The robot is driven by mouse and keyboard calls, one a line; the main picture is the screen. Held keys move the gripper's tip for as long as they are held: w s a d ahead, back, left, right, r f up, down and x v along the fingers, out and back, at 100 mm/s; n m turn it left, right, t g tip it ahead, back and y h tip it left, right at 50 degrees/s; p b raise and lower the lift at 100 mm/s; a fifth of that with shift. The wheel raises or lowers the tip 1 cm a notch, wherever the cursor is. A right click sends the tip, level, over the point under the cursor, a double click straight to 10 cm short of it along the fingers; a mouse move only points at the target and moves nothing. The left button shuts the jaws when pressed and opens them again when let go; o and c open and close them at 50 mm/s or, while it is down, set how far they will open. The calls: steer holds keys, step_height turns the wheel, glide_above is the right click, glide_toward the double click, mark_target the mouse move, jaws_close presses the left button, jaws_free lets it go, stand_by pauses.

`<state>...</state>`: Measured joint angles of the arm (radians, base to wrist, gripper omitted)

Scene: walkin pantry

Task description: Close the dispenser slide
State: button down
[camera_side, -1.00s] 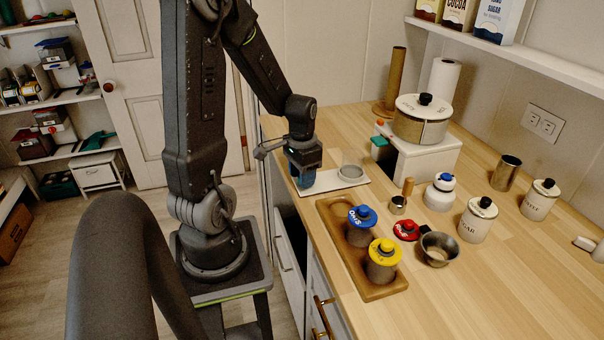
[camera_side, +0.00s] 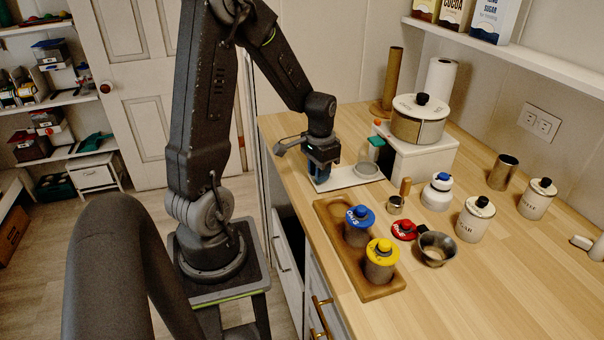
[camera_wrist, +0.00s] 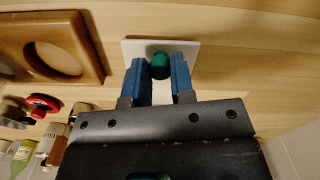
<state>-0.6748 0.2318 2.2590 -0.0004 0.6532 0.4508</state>
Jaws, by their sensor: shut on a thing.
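The dispenser is a white box (camera_side: 428,158) carrying a round drum (camera_side: 418,128) with a black knob. Its flat white slide (camera_side: 345,180) sticks out to the left, with a clear cup (camera_side: 367,168) near its inner end, close to the box. My gripper (camera_side: 325,187) points down over the outer end of the slide. In the wrist view its blue fingers are shut on a green knob (camera_wrist: 159,66) standing on the slide (camera_wrist: 185,46). The knob is hidden behind the fingers in the side view.
A wooden tray (camera_side: 360,283) with blue- and yellow-lidded jars lies in front of my gripper. A red-lidded item (camera_side: 404,230), metal cup (camera_side: 436,249) and white canisters (camera_side: 474,220) stand to the right. A green piece (camera_side: 376,141) shows at the box's left side.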

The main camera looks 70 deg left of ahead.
mark_target(341, 176)
steer(key=w, duration=0.6)
steer(key=shift+w, duration=0.25)
steer(key=shift+r, duration=0.1)
steer(key=c, duration=1)
jaws_free()
steer(key=shift+s, duration=0.1)
step_height(341, 176, up, 14)
steer(key=shift+f, duration=0.1)
steer(key=shift+c, duration=0.3)
